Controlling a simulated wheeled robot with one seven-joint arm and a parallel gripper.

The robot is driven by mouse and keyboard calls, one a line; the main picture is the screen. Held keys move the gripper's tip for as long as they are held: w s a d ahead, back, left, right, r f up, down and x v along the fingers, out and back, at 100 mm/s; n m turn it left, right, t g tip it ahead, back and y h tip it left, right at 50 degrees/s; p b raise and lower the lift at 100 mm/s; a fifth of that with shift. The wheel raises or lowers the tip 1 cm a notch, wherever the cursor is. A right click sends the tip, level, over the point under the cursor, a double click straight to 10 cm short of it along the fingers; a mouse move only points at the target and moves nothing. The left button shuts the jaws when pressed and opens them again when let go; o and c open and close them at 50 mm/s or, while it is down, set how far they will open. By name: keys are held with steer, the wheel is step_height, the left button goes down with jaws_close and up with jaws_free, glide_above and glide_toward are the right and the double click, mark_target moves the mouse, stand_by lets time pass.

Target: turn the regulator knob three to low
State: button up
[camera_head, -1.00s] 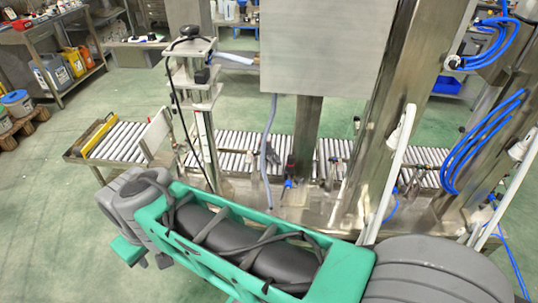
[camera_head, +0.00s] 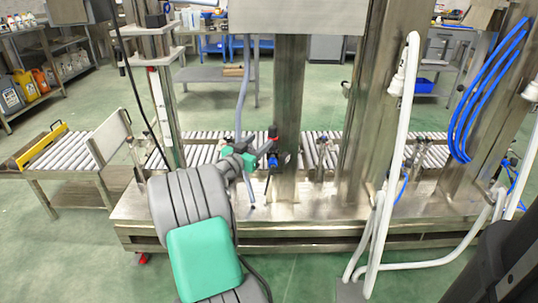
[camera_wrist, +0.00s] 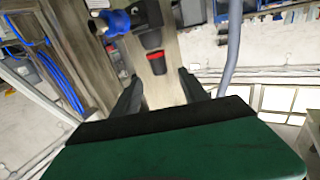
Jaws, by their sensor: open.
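In the head view my gripper (camera_head: 266,152) reaches over the metal bench to a small fitting with a blue part (camera_head: 285,160) beside the central post. In the wrist view my gripper (camera_wrist: 160,86) is open, its dark fingers apart and nothing held. A black knob-like piece with a red rim (camera_wrist: 156,63) shows ahead of and between the fingers, apart from them. A blue fitting (camera_wrist: 117,23) lies to its upper left. I cannot read any setting, nor tell which piece is regulator knob three.
A steel post (camera_head: 288,100) stands close behind my gripper, and a grey hose (camera_head: 242,90) hangs close by. A roller conveyor (camera_head: 205,155) runs behind. White pipes (camera_head: 386,190) and blue tubes (camera_head: 480,95) are at the right. Green floor (camera_head: 60,240) is open at the left.

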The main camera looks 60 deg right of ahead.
mark_target(270, 132)
steer(key=d, duration=0.2)
steer(key=d+b, duration=0.1)
steer(key=d, duration=0.5)
steer(key=shift+s+r, duration=0.1)
steer(key=shift+s, duration=0.3)
steer(key=shift+c, duration=0.5)
jaws_close()
